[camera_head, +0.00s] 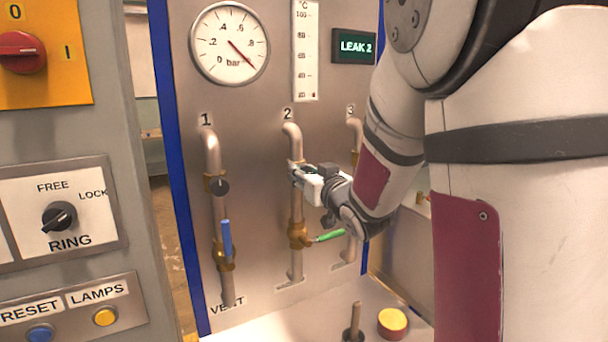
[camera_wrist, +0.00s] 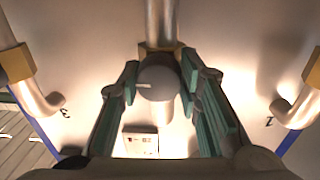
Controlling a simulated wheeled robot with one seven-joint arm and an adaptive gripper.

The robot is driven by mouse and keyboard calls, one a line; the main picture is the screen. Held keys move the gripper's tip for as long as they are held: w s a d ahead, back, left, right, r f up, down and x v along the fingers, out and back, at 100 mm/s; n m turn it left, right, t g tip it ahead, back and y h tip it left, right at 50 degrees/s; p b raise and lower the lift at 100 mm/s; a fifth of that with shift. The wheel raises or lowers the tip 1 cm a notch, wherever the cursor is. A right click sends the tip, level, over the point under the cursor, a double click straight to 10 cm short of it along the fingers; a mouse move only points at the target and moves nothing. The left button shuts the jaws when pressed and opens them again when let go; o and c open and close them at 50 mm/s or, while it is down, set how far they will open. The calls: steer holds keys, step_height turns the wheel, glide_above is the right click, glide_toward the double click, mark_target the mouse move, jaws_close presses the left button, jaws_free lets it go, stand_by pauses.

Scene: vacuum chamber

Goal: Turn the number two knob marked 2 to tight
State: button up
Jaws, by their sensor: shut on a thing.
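Pipe 2 (camera_head: 297,217) runs down the metal panel under the label 2. My gripper (camera_head: 303,178) reaches it from the right at the height of its upper fitting and hides the knob there in the head view. In the wrist view, the round grey number two knob (camera_wrist: 158,80) sits between the two green-padded fingers of my gripper (camera_wrist: 160,88), which are shut on its sides. A short white mark on the knob's face points left in that view. The display (camera_head: 354,47) reads LEAK 2.
Pipe 1 has a dark knob (camera_head: 219,187) and a blue lever (camera_head: 226,237). A green lever (camera_head: 328,236) sticks out right on pipe 2 below my gripper. Pipe 3 (camera_head: 355,135) is partly behind my arm. A pressure gauge (camera_head: 229,43) hangs above. A control cabinet (camera_head: 60,140) stands left.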

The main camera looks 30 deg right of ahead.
steer(key=o, duration=1.1)
steer(key=shift+o, duration=0.2)
steer(key=s, duration=0.7)
steer(key=shift+s+a, duration=0.25)
